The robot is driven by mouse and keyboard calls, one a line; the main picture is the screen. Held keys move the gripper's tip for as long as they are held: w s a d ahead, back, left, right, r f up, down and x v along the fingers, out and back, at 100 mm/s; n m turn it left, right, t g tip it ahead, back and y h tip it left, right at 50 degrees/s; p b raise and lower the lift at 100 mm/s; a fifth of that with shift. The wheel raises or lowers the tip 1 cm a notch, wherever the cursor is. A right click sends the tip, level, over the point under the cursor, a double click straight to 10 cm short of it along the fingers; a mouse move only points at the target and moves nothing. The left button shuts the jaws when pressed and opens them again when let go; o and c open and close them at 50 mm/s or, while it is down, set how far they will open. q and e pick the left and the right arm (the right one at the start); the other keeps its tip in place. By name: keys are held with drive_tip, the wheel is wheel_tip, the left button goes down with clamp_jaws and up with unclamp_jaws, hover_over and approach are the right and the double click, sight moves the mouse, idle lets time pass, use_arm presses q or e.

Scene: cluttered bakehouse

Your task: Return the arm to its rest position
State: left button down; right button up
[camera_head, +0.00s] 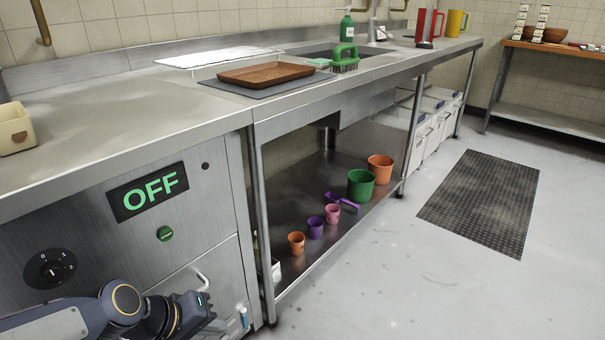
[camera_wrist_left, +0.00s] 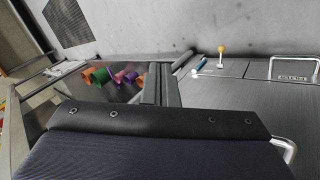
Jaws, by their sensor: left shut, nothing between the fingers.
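My left arm comes in at the bottom left of the head view, low in front of the steel machine. Its gripper (camera_head: 205,310) is shut and empty, apart from the machine's front as far as I can tell. Its fingertips are small and dark there. The machine's display (camera_head: 149,191) reads OFF in green letters, with a green button (camera_head: 165,233) below it and a black dial (camera_head: 49,269) to the left. In the left wrist view a large dark block fills the bottom and hides what is behind it. My right gripper is in neither view.
The steel counter (camera_head: 120,118) carries a brown tray (camera_head: 266,74) and a green brush (camera_head: 345,58). A lower shelf (camera_head: 290,190) holds several coloured cups and buckets, including a green bucket (camera_head: 361,185). A dark mat (camera_head: 484,200) lies on the otherwise open floor at right.

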use_arm(q)
drive_tip(key=s+a+r+m+y, duration=0.1)
drive_tip(key=s+a+r+m, duration=0.1)
drive_tip(key=s, duration=0.5)
drive_tip(key=s+a+r+m+y, duration=0.1)
drive_tip(key=s+a+r+m, duration=0.1)
drive_tip(key=s, duration=0.4)
wheel_tip(320, 180, up, 34)
drive_tip(key=p, duration=3.5)
drive_tip(key=shift+r+t, duration=0.25)
drive_tip(key=shift+t, duration=0.05)
drive_tip(key=c, duration=2.1)
unclamp_jaws()
drive_tip(key=shift+a+r+p, duration=0.1)
drive_tip(key=shift+r+p, duration=0.25)
drive_tip(key=shift+p, duration=0.2)
drive_tip(key=shift+c, duration=0.2)
drive_tip(key=shift+o, duration=1.1)
drive_tip(key=o, duration=0.5)
drive_tip(key=shift+n, duration=0.3)
